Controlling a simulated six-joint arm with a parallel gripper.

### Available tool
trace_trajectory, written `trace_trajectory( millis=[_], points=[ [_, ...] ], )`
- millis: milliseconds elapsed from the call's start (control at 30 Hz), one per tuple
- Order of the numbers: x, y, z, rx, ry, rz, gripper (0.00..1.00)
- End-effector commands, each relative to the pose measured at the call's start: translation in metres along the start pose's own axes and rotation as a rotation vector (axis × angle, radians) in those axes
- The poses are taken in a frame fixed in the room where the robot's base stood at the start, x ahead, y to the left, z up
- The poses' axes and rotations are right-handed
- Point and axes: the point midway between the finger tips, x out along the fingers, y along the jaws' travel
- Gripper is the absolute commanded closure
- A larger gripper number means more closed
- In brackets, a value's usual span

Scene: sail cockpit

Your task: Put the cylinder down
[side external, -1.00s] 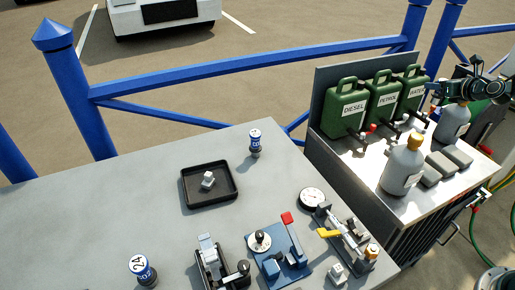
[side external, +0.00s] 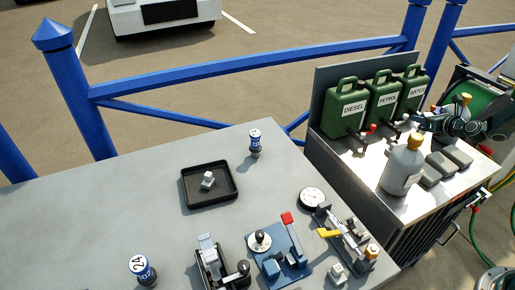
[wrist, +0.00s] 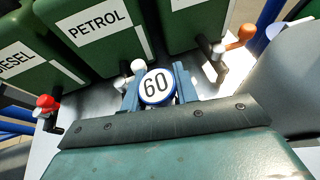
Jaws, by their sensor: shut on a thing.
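In the wrist view, a cylinder (wrist: 156,87) with a white top marked 60 and a blue rim sits between the two blue fingers of my gripper (wrist: 157,84). The fingers are shut on its sides. In the side view, my gripper (side external: 428,122) is over the back of the metal-topped cabinet (side external: 370,168), in front of the green cans. The held cylinder is too small and covered to make out there. I cannot tell whether its base touches the cabinet top.
Green cans marked diesel (side external: 344,108) and petrol (side external: 383,95) stand behind, with taps jutting forward, including a red one (wrist: 47,103) and a white one (wrist: 138,67). A grey bottle (side external: 402,168) and grey blocks (side external: 440,164) stand close by. Two blue-white cylinders stand on the left table.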

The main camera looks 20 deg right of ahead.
Motion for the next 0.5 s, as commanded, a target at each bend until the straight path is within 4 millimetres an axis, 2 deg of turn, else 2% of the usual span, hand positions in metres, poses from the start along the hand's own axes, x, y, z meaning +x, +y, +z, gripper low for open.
trace_trajectory(
  millis=[500],
  points=[
    [0.014,0.000,-0.034,0.000,-0.001,0.000,0.96]
  ],
)
